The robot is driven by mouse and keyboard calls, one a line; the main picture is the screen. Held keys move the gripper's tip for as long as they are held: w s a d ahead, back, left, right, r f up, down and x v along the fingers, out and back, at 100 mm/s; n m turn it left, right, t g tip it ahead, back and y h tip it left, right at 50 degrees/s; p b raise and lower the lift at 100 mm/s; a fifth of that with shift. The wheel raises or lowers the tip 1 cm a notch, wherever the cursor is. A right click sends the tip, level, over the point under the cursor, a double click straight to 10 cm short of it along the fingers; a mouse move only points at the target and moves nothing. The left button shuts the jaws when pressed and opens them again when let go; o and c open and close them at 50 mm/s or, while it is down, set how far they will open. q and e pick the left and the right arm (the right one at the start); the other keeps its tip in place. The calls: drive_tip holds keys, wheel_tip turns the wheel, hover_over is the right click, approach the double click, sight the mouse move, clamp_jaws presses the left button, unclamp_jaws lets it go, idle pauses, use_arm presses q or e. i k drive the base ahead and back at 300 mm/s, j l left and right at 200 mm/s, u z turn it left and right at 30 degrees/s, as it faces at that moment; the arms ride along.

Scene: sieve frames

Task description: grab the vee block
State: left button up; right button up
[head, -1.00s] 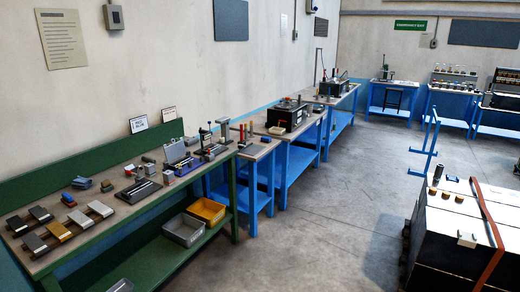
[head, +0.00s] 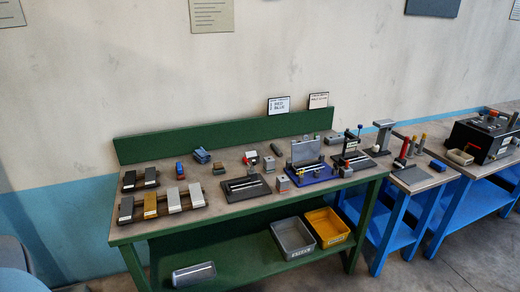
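Several small grey metal blocks stand on the green workbench (head: 225,212), and I cannot tell for sure which is the vee block. One grey block (head: 282,184) stands near the front edge, between a dark plate fixture and a blue-based fixture. Another small block (head: 269,164) stands behind it, beside a block with red and white on it (head: 251,158). A further grey block (head: 332,138) sits at the back right. Neither of my grippers is in view.
Dark trays with grey and yellow bars (head: 150,205) fill the bench's left end. A dark plate fixture (head: 246,188) and a blue-based fixture (head: 309,172) stand mid-bench. Grey (head: 293,238) and yellow (head: 327,228) bins sit on the lower shelf. Blue tables (head: 415,180) adjoin at right.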

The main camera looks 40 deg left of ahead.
sight(251, 155)
drive_tip(key=i+l+u, duration=0.1)
drive_tip(key=i+u, duration=0.2)
drive_tip(key=u, duration=0.15)
drive_tip(key=i+l+u, duration=0.2)
drive_tip(key=u, duration=0.25)
drive_tip(key=i+l+u, duration=0.3)
drive_tip(key=u, duration=0.15)
drive_tip(key=i+l+u, duration=0.15)
drive_tip(key=l+u, duration=0.3)
drive_tip(key=i+l+u, duration=0.1)
drive_tip(key=l+u, duration=0.35)
